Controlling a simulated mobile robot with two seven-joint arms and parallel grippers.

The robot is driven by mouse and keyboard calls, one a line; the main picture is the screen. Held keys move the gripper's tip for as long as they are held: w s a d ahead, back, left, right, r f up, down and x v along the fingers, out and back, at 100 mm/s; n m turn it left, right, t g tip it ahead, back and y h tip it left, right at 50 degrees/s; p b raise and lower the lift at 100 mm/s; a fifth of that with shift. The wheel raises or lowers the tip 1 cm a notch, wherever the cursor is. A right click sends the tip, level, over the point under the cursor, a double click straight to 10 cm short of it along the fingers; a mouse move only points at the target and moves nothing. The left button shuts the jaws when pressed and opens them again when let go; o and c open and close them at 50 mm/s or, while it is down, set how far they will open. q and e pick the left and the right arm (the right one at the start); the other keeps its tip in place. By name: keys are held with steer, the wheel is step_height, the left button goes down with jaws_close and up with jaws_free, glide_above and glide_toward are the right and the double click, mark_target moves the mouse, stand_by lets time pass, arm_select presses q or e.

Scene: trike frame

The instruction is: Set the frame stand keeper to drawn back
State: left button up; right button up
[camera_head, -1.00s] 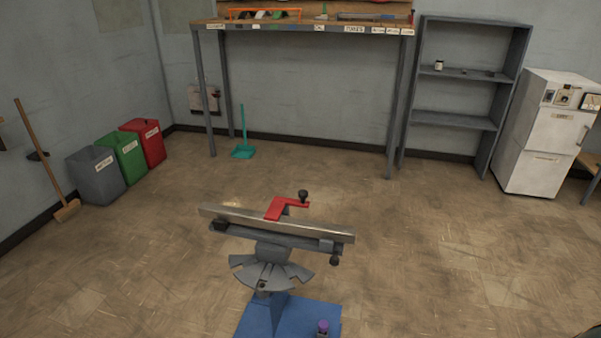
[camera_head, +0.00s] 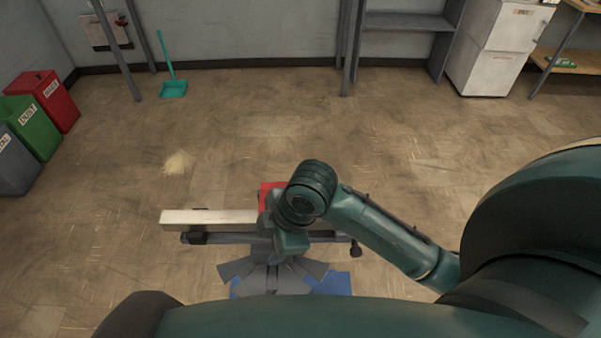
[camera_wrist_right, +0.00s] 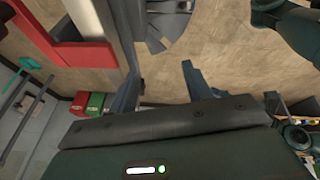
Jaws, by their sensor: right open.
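The frame stand shows in the head view with a pale bar (camera_head: 205,218) across its top, a grey fan-shaped plate (camera_head: 240,268) below and a blue base (camera_head: 337,283). A dark knob (camera_head: 355,249) is at the bar's right end. A red clamp part (camera_head: 268,192) is mostly hidden by my right arm. My right gripper (camera_wrist_right: 162,88) is open with nothing visible between its fingers, beside the stand. In the wrist view the red part (camera_wrist_right: 75,55) and the grey plate (camera_wrist_right: 160,22) lie beyond the fingers. I cannot pick out the keeper. My left gripper is out of view.
Grey, green and red bins (camera_head: 48,100) stand at the left wall. A teal dustpan (camera_head: 173,89) is on the floor at the back. A white cabinet (camera_head: 495,50) stands at the back right.

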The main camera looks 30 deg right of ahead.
steer(key=w+d+r+n+g+h, duration=0.3)
steer(key=w+d+r+n, duration=0.9)
steer(key=w+d, duration=0.1)
steer(key=f, duration=1.3)
steer(key=shift+s+a, duration=0.2)
steer(key=shift+a, duration=0.05)
jaws_close()
